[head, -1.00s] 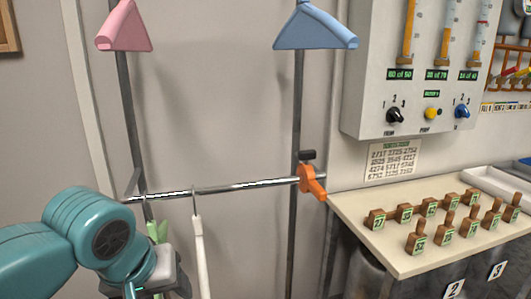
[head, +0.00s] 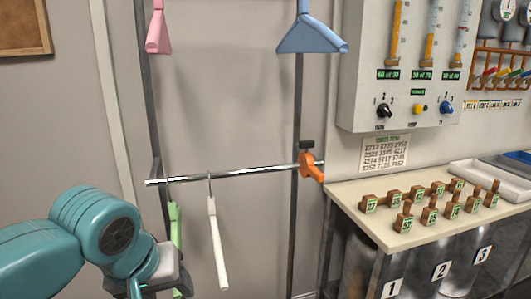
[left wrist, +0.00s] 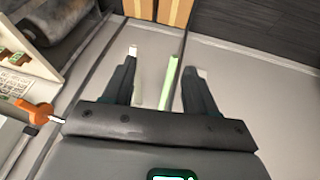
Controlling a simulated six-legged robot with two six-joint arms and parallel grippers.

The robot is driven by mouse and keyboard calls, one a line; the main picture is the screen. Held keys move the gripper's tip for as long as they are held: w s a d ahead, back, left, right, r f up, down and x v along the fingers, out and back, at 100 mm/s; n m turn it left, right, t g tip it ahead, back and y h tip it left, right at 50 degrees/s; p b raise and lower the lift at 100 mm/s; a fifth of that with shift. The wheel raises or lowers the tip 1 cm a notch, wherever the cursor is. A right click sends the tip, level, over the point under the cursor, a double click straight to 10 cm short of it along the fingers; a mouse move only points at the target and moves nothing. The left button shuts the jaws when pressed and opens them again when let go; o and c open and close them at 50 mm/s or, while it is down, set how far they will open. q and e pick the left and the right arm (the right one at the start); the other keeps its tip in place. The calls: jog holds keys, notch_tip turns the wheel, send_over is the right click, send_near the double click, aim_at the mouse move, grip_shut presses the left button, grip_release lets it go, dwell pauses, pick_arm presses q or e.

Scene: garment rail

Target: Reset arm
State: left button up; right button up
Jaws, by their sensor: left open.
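My teal left arm comes in from the left in the head view, its gripper (head: 150,287) low beside the rail and partly cut off by the bottom edge. The left wrist view shows the gripper (left wrist: 166,61) open, its two dark fingers apart. A green hanger (head: 175,225) and a white hanger (head: 217,245) hang from the metal rail (head: 240,174), seen nearly edge-on. In the left wrist view the green hanger (left wrist: 169,84) and the white hanger (left wrist: 138,85) appear between the fingers; I cannot tell their depth. My right gripper is not in view.
An orange clamp (head: 310,167) holds the rail's right end at an upright. A pink hanger (head: 158,30) and a blue hanger (head: 311,36) are higher up. A counter (head: 350,200) with several numbered wooden blocks stands right, below a gauge panel (head: 405,85).

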pick_arm(q)
jog(key=w+d+f+m+g+h, duration=0.1)
jog(key=d+f, duration=0.1)
jog(key=f, duration=1.1)
jog(key=w+d+f+m+g+h, duration=0.1)
jog(key=d+f+g, duration=0.15)
jog(key=f, duration=1.15)
jog(key=s+f+n+h, duration=0.1)
jog(key=s+f, duration=1.7)
jog(key=f, duration=0.2)
notch_tip(320, 180, up, 14)
jog(key=p, duration=1.4)
jog(key=shift+w+a+r+g+p, duration=0.15)
jog(key=shift+a+r+g+p, duration=0.1)
jog(key=shift+g+p, duration=0.1)
